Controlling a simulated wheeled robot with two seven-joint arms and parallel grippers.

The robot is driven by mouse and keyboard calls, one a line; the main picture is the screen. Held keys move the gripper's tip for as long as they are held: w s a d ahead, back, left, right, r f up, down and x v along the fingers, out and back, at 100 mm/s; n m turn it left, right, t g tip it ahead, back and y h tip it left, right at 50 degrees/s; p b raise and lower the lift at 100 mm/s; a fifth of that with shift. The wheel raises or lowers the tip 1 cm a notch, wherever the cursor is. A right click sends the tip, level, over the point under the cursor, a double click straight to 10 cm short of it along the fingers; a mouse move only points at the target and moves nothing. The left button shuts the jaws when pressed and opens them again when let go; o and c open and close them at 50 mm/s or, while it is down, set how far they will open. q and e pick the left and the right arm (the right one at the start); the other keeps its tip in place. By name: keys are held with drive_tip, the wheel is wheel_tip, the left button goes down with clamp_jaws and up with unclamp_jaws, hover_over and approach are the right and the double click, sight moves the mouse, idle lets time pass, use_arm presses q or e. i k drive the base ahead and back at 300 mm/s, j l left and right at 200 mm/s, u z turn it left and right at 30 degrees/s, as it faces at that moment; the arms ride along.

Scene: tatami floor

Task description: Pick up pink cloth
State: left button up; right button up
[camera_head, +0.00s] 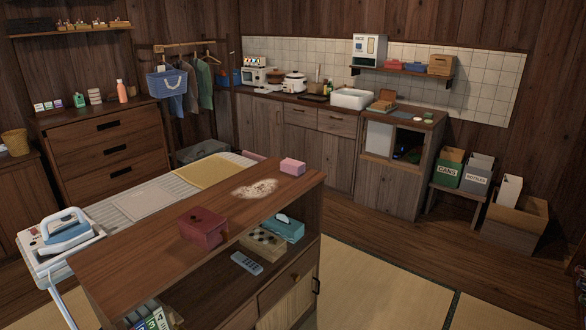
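A small pink block-like thing (292,167), which may be the folded pink cloth, sits on the far end of the brown wooden cabinet top (150,250). It lies just beyond a pale patch of spilled crumbs or powder (256,188). Another dull pink piece (253,156) shows behind the cabinet at the far end of the ironing board; it is partly hidden and I cannot tell what it is. Neither of my grippers is in view.
A dark red box (203,228) stands on the cabinet top. The shelf below holds a teal tissue box (283,229), a checkered board (262,243) and a remote (246,263). Behind is an ironing board (115,203) with an iron (65,229). Tatami floor (380,290) at right is clear.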

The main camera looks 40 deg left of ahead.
sight(295, 167)
drive_tip(key=u, duration=1)
drive_tip(key=i+l+z, duration=0.1)
drive_tip(key=i+l, duration=0.15)
drive_tip(key=i, duration=0.2)
drive_tip(key=i+l, duration=0.2)
drive_tip(key=i, duration=0.25)
drive_tip(key=i+l+z, duration=0.15)
drive_tip(key=i, duration=0.25)
drive_tip(key=l, duration=0.1)
